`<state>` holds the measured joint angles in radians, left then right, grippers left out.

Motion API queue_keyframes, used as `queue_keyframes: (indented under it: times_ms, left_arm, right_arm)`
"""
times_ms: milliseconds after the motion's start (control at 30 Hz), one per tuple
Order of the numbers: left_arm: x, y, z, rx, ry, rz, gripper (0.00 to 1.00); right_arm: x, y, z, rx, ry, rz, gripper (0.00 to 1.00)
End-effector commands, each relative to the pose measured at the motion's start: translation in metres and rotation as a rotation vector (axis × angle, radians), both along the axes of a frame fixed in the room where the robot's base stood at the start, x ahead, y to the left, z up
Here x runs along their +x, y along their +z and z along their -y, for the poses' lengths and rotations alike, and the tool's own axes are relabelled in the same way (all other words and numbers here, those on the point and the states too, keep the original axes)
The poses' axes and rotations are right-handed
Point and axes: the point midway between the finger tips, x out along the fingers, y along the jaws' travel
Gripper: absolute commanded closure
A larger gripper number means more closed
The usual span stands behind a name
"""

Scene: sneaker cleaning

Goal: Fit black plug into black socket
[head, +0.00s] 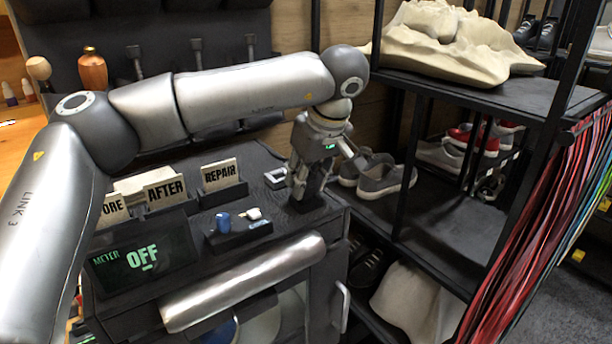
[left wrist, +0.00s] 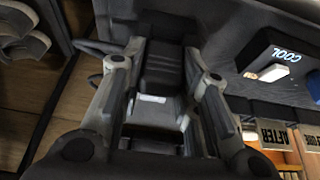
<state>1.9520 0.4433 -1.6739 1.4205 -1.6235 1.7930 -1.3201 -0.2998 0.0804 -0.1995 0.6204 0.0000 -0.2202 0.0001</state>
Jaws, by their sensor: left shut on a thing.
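My left gripper (head: 308,184) comes down from above at the right rear corner of the dark bench top. It is shut on a dark block, which I take for the black plug (left wrist: 160,72), between its two fingers in the left wrist view. A low black block, probably the black socket (head: 306,204), stands on the bench right below the fingers. The fingers hide most of the plug and where it meets the socket, so I cannot tell whether they touch or how deep the plug sits. My right gripper is not in view.
A small tray (head: 241,241) with blue and white pieces lies left of the gripper. REPAIR (head: 220,174) and AFTER (head: 164,188) cards and a meter reading OFF (head: 143,258) stand further left. A metal-framed shelf (head: 455,232) with sneakers (head: 385,179) is close on the right.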

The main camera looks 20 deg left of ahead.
Motion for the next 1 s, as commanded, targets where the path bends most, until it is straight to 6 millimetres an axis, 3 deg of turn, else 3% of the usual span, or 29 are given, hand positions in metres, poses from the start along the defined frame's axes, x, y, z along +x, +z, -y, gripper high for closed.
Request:
queue_keyframes:
  times_ms: [200, 233, 400, 767, 1000]
  left_arm:
    - [0.000, -0.006, 0.000, 0.000, 0.000, 0.000, 0.91]
    - [0.000, -0.005, 0.000, 0.000, 0.000, 0.000, 0.68]
    - [0.000, -0.005, 0.000, 0.000, 0.000, 0.000, 0.46]
    - [-0.001, -0.003, 0.001, 0.000, 0.000, 0.000, 0.45]
    - [-0.008, 0.031, 0.012, -0.001, -0.002, 0.004, 0.45]
  right_arm:
    - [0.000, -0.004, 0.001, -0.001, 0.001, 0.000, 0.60]
    - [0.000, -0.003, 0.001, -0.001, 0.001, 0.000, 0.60]
    - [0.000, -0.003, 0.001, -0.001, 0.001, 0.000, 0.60]
    - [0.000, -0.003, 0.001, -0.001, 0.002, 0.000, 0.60]
    - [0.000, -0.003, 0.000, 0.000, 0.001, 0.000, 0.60]
